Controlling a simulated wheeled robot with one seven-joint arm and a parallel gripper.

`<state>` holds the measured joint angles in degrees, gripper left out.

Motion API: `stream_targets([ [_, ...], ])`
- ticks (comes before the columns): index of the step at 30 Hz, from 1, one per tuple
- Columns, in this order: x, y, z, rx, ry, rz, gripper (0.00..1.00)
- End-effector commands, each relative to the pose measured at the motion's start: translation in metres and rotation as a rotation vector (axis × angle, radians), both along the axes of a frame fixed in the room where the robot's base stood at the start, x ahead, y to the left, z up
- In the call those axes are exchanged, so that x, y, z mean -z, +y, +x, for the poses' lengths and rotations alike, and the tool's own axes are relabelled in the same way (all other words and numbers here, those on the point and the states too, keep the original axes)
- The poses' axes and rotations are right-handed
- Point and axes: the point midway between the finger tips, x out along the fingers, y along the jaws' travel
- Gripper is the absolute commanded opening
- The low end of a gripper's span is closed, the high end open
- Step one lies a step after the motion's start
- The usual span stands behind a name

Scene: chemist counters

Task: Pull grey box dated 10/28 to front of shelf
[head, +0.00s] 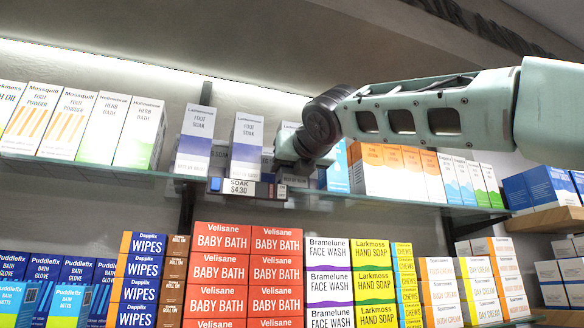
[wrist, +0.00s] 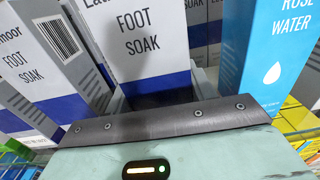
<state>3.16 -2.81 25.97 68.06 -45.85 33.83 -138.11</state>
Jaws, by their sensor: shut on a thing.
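White Foot Soak boxes with a blue-violet band stand on the upper glass shelf (head: 110,170). Two show clearly in the head view, a left one (head: 195,140) and a middle one (head: 245,145). A third Foot Soak box (head: 287,131) is mostly hidden behind my gripper (head: 288,170). In the wrist view this box (wrist: 145,45) stands straight ahead, and my gripper (wrist: 155,98) is shut on its lower part. The fingertips are largely hidden by the gripper body. No date is legible on any box, so I cannot tell which reads 10/28.
A blue Rose Water box (wrist: 265,60) stands close on the right, and another Foot Soak box (wrist: 45,70) on the left. More boxes stand behind.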

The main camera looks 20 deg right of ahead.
Motion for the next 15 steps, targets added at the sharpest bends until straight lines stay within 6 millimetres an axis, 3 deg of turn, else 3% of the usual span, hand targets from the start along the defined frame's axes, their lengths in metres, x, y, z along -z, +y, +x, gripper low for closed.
stream_targets([
  [5,-0.0004,-0.0001,-0.0002,0.000,-0.001,0.000,0.29],
  [6,-0.0003,-0.0001,-0.0001,0.000,-0.001,0.000,0.57],
  [9,-0.0003,-0.0001,-0.0001,0.000,-0.001,0.000,0.80],
  [15,-0.0002,-0.0001,0.0000,0.000,0.000,0.000,0.80],
])
